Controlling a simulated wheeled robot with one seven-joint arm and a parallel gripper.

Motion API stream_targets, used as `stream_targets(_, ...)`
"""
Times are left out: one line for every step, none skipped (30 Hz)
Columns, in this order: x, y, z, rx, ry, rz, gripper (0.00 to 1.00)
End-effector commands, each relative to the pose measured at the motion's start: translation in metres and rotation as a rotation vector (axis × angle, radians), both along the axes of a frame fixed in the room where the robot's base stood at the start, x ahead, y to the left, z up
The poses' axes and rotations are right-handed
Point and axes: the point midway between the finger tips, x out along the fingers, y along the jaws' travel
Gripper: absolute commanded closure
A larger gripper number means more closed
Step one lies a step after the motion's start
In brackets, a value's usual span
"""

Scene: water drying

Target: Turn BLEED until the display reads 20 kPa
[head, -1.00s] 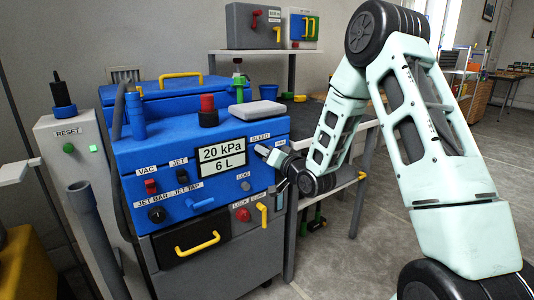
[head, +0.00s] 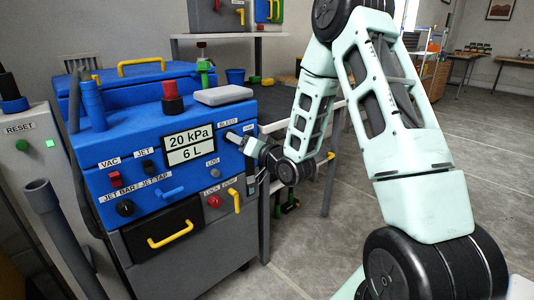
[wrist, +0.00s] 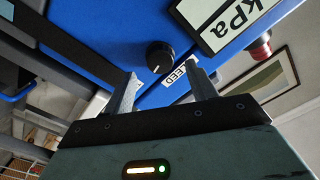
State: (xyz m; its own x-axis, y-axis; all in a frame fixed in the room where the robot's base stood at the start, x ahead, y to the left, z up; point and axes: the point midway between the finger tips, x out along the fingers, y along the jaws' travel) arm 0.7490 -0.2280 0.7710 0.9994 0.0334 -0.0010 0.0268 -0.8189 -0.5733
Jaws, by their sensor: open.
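The blue machine's display (head: 189,146) reads 20 kPa over 6 L in the head view, and part of it shows in the wrist view (wrist: 228,22). The BLEED knob (wrist: 160,57) is black and round with a pale pointer line, beside its partly covered label (wrist: 186,72). In the head view the BLEED label (head: 228,122) shows, but my gripper hides the knob. My gripper (wrist: 167,86) is open, its fingers apart and pointing at the panel. The knob appears beyond the fingertips, between their lines, with no visible contact.
The panel also has a JET switch (head: 149,167), a red VAC switch (head: 115,179), a blue JET TAP lever (head: 172,191) and a yellow handle (head: 236,201). A red mushroom button (head: 172,98) stands on top. A bench leg (head: 264,220) is just right of the machine. Open floor lies further right.

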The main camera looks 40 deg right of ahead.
Motion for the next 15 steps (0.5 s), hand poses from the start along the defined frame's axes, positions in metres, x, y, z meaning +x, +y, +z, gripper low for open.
stream_targets(-0.012,-0.001,0.0,0.001,0.003,-0.001,0.43)
stream_targets(-0.02,-0.001,0.001,0.001,0.003,-0.001,0.43)
stream_targets(-0.029,-0.002,0.001,0.002,0.003,-0.003,0.43)
stream_targets(-0.036,-0.002,0.0,0.002,0.004,-0.002,0.43)
stream_targets(-0.044,-0.002,0.0,0.002,0.003,-0.001,0.43)
stream_targets(-0.053,-0.002,0.0,0.002,0.004,-0.002,0.43)
stream_targets(-0.057,-0.002,0.003,0.003,0.005,-0.002,0.43)
stream_targets(-0.058,-0.002,0.005,0.003,0.005,0.0,0.43)
stream_targets(-0.062,-0.002,0.005,0.004,0.007,0.001,0.43)
stream_targets(-0.065,-0.003,0.005,0.003,0.007,0.001,0.43)
stream_targets(-0.068,-0.002,0.005,0.004,0.007,0.001,0.43)
stream_targets(-0.072,-0.002,0.005,0.005,0.008,0.002,0.43)
stream_targets(-0.075,-0.002,0.006,0.004,0.007,0.001,0.43)
stream_targets(-0.078,-0.003,0.006,0.004,0.007,0.0,0.43)
stream_targets(-0.083,-0.003,0.007,0.005,0.006,-0.001,0.43)
